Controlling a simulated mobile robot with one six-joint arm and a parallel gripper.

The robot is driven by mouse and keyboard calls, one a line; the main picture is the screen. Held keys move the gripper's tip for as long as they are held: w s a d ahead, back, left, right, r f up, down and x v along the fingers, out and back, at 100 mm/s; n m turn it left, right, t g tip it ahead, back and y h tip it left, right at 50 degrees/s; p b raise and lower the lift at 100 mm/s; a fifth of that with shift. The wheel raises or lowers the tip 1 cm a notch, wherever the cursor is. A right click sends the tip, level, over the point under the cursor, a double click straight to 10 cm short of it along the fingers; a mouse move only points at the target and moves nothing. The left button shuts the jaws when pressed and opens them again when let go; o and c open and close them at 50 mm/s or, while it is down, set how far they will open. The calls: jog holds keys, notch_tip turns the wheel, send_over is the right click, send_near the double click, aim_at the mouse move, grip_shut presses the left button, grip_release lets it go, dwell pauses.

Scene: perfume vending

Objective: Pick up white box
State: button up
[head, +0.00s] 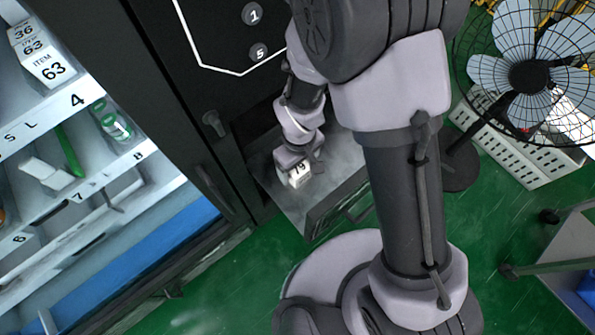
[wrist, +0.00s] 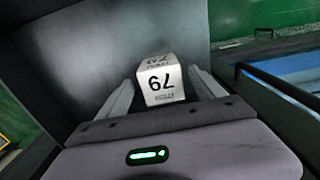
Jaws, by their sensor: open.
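A narrow gap shows on each side of the box. In the head view the box (head: 298,175) shows at the end of my gripper (head: 305,165), partly hidden by it. The tray (head: 284,206) is the pulled-out dispensing drawer low on the black machine.
The black vending machine (head: 170,60) has shelves of boxes and bottles on the left. The drawer has raised walls, with its dark front (head: 337,203) to the right. A fan (head: 530,75) and a white crate (head: 520,150) stand at the right. Green floor is clear below.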

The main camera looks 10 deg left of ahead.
aim_at(298, 172)
notch_tip(298, 172, down, 4)
jog(key=shift+s+r+b, duration=0.1)
jog(key=shift+s+b, duration=0.05)
jog(key=shift+b, duration=0.55)
jog(key=shift+r, duration=0.1)
jog(key=c, duration=1.5)
jog(key=shift+r, duration=0.1)
